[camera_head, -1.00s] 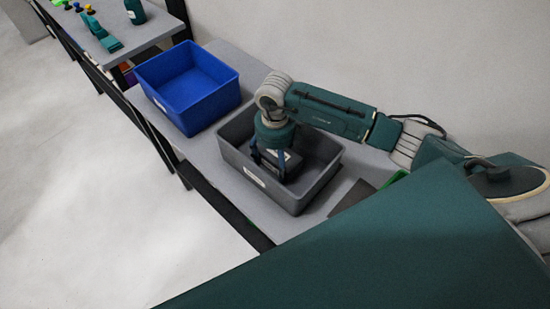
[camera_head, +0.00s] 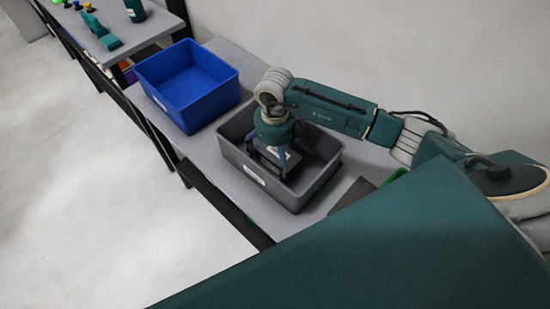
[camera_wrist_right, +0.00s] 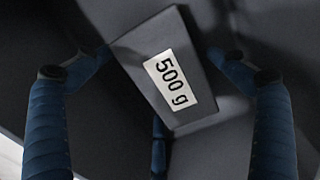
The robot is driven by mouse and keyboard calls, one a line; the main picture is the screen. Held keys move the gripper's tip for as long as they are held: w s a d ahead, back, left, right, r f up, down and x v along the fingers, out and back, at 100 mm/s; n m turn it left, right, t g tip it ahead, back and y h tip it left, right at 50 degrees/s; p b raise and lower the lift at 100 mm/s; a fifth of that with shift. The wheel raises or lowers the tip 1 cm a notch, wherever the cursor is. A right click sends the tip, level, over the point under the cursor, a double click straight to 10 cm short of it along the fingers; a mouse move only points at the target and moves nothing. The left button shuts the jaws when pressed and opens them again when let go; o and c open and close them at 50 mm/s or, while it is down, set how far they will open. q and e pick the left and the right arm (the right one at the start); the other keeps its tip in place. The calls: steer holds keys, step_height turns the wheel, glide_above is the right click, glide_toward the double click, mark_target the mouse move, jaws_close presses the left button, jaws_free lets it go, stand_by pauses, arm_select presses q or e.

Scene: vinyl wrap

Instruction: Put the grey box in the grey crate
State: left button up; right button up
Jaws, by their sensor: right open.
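The grey crate (camera_head: 313,196) stands on the table, with a white label on its near wall. The grey box (camera_head: 293,158) is inside the crate, partly hidden by my right gripper (camera_head: 268,165). In the right wrist view the grey box (camera_wrist_right: 192,62) carries a white "500 g" label and looks tilted. The blue fingers of the right gripper (camera_wrist_right: 158,80) are spread on both sides of the box, with dark gaps between them and it. My left gripper is not in view.
An empty blue bin (camera_head: 190,82) stands beside the crate on the grey table (camera_head: 215,165). A dark flat item (camera_head: 353,193) and something green lie to the right of the crate. Another table (camera_head: 150,28) with small items is at the upper left.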

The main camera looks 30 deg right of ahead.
mark_target(275, 155)
step_height(275, 155, up, 10)
steer(key=b, duration=0.3)
steer(key=shift+w+f, duration=0.1)
steer(key=shift+r, duration=0.65)
